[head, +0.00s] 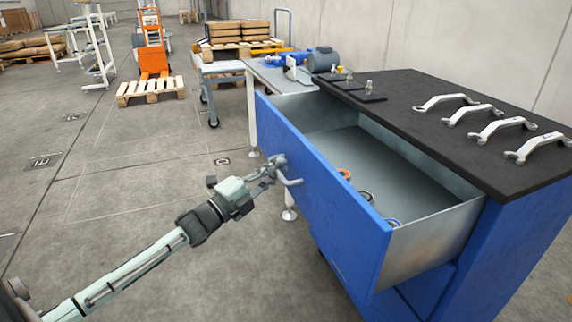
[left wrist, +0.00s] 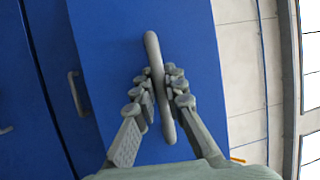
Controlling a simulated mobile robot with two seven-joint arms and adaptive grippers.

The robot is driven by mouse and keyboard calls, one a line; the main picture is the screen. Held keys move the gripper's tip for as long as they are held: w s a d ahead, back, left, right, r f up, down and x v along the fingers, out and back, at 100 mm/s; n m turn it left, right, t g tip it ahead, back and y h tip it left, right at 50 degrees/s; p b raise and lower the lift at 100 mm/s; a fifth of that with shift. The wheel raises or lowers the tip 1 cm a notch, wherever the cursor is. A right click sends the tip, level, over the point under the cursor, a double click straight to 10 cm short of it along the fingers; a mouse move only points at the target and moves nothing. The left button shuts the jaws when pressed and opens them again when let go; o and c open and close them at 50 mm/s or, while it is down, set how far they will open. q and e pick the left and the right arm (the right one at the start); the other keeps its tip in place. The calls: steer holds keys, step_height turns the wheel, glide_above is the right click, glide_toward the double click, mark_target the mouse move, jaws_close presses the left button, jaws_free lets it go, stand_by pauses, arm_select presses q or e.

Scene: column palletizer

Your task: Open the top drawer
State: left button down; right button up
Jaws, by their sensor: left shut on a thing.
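The top drawer (head: 325,200) of the blue cabinet is pulled well out. Its grey metal inside shows in the head view, with a few small ring-like parts (head: 366,196) near the front. My left gripper (head: 276,165) is at the drawer's blue front and is shut on its handle (head: 290,182). In the left wrist view the fingers (left wrist: 160,88) lie on both sides of the grey bar handle (left wrist: 153,50), against the blue front (left wrist: 110,30). My right gripper is not in view.
Several wrenches (head: 490,128) lie on the cabinet's black top (head: 420,95). A side table with a grey motor-like part (head: 323,59) stands behind. Another drawer handle (left wrist: 75,92) shows in the left wrist view. An orange pallet jack (head: 152,55) and pallets stand farther back. The floor at left is open.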

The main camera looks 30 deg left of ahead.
arm_select(q)
steer(key=shift+s+a, duration=0.35)
steer(key=shift+s, duration=0.1)
steer(key=c, duration=1.6)
jaws_free()
steer(key=shift+o, duration=0.2)
steer(key=v, duration=1.2)
steer(key=shift+r, duration=0.1)
